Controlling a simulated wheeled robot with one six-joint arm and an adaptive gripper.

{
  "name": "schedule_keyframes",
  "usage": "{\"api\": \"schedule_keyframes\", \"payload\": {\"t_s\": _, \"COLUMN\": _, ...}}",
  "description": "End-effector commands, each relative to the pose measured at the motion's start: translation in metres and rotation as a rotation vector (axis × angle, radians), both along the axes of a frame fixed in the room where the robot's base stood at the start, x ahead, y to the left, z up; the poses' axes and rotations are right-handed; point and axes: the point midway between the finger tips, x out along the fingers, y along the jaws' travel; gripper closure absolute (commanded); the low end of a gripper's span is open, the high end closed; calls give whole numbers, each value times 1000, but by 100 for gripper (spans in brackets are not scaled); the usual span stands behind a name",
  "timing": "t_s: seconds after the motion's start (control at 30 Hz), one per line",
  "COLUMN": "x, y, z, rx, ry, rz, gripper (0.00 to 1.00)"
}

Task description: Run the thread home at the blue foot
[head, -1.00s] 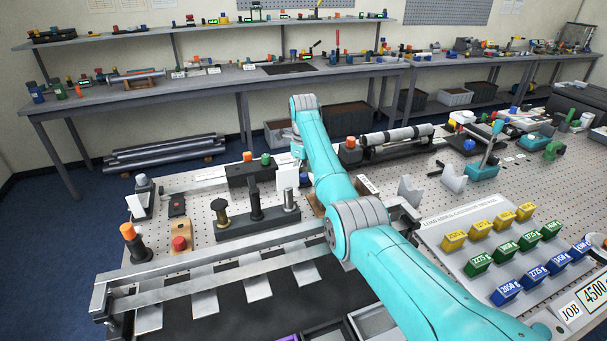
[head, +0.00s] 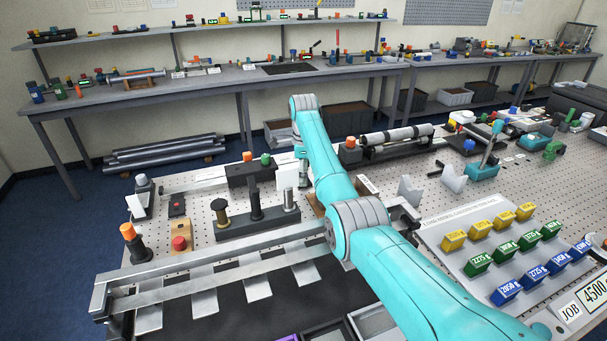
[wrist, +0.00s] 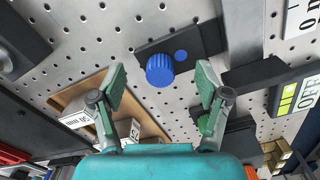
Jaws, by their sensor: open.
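A blue ribbed knob (wrist: 159,70) stands by a black block with a flat blue dot (wrist: 181,55) in the wrist view. It is the one blue foot I can make out there; its thread is hidden. My gripper (wrist: 160,84) is open and empty. The knob shows in the gap between its two fingers, and I see no contact. In the head view my own arm covers the gripper and most of this spot.
A wooden tray (wrist: 78,98) with labelled white blocks lies left of the knob in the wrist view. Dark blocks and a green-lit display (wrist: 286,98) stand to the right. In the head view a metal rail (head: 210,262) crosses in front.

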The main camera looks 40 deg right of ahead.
Motion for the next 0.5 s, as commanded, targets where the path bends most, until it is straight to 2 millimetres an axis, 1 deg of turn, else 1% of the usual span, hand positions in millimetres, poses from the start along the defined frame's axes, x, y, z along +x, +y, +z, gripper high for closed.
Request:
{"api": "schedule_keyframes", "payload": {"t_s": 0.13, "x": 0, "y": 0, "z": 0, "rx": 0, "ry": 0, "rz": 4, "gripper": 25}}
{"api": "schedule_keyframes", "payload": {"t_s": 0.23, "x": 0, "y": 0, "z": 0, "rx": 0, "ry": 0, "rz": 60, "gripper": 25}}
{"api": "schedule_keyframes", "payload": {"t_s": 0.5, "x": 0, "y": 0, "z": 0, "rx": 0, "ry": 0, "rz": 365, "gripper": 25}}
